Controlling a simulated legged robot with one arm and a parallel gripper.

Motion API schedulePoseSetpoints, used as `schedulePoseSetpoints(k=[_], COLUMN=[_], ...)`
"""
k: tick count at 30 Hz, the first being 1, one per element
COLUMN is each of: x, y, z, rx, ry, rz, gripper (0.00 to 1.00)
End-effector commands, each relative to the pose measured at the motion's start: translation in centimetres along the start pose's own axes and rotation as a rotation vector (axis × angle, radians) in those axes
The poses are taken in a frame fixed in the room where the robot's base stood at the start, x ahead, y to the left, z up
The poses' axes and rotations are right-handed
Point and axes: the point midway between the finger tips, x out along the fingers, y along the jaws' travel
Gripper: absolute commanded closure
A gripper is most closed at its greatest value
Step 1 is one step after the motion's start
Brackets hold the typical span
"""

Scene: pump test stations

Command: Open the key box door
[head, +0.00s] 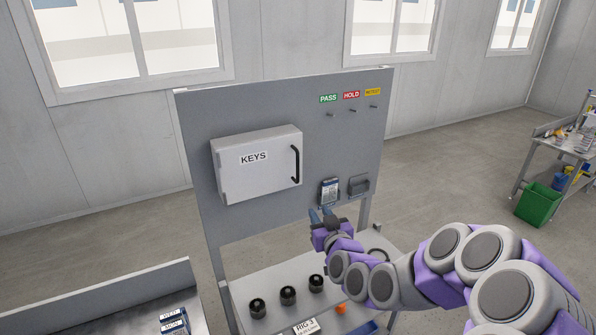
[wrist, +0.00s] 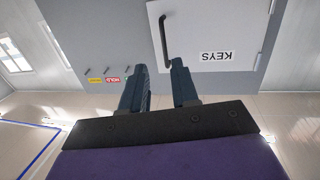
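The key box (head: 245,180) is a light grey box labelled KEYS, mounted on the upright grey panel, and its door looks shut. A black vertical handle (head: 295,164) is on the right side of the door. The wrist view shows the key box (wrist: 245,25) upside down, with the handle (wrist: 164,42) just beyond the fingertips in the picture. My gripper (head: 322,214) is below and to the right of the box, apart from the handle. In the wrist view my gripper (wrist: 160,76) has its two blue fingers parted, with nothing between them.
PASS, HOLD and RETEST labels (head: 351,95) with pegs are at the panel's upper right. A small device (head: 329,191) and a grey holder (head: 359,186) sit right of the box. Several black knobs (head: 288,296) stand on the bench below. A green bin (head: 538,204) is far right.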

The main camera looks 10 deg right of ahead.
Motion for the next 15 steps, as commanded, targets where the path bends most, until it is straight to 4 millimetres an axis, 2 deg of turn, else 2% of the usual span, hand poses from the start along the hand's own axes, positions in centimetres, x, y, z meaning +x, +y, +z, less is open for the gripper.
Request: schedulePoseSetpoints(k=[1, 15], x=[0.0, -1.7], y=[0.0, 0.0], z=[0.5, 0.6], rx=[-0.002, -0.001], ry=[0.004, 0.002], rz=[0.001, 0.0], gripper=[0.71, 0.71])
